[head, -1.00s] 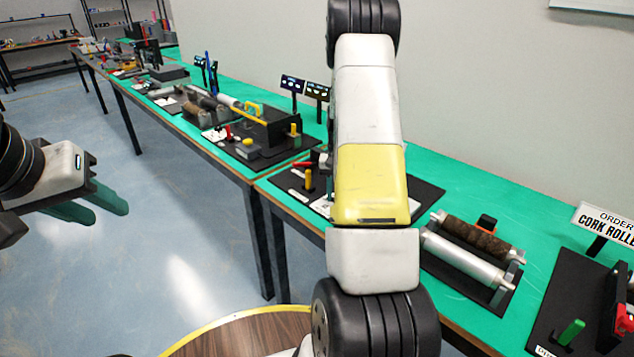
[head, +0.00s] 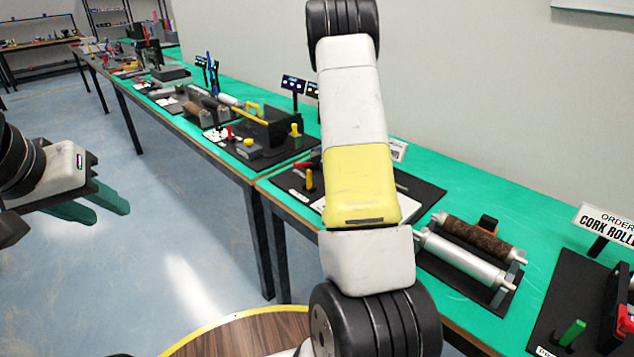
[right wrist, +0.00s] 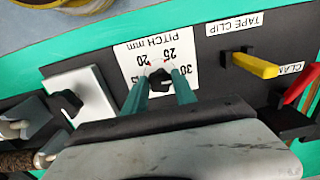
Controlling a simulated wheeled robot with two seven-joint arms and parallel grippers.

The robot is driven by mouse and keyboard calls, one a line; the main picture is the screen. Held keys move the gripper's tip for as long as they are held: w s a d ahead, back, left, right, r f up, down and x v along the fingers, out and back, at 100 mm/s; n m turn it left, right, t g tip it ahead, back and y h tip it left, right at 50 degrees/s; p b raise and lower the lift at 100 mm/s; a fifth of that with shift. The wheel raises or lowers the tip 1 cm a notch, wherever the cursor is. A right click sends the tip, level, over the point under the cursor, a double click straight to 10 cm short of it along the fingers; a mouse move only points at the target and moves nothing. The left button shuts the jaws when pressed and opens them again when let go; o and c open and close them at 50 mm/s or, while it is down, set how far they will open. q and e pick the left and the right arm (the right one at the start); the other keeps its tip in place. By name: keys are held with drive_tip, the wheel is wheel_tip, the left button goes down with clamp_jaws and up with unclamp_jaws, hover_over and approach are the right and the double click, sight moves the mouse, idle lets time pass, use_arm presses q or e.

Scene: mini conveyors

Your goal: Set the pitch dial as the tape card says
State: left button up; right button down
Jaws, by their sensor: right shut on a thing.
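The pitch dial is a black knob (right wrist: 158,80) on a white scale plate (right wrist: 127,62) marked "PITCH mm". In the right wrist view the plate reads upside down, with 20, 25 and 30 legible and another number partly covered. My right gripper (right wrist: 159,77) has its green fingers on either side of the knob and is shut on it. The exact pointer direction is hard to tell. A small white card (head: 398,151) shows partly behind my right arm, its text unreadable. My left gripper (head: 99,209) is open and empty over the floor.
A yellow lever (right wrist: 252,64) labelled "TAPE CLIP" and a red lever (right wrist: 300,84) stand right of the dial. Another black knob (right wrist: 66,102) on a white block lies left.

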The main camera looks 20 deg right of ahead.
idle(0.4)
drive_tip(key=c, duration=1)
unclamp_jaws()
wheel_tip(320, 180, up, 8)
drive_tip(key=shift+f, duration=0.2)
drive_tip(key=shift+r, duration=0.1)
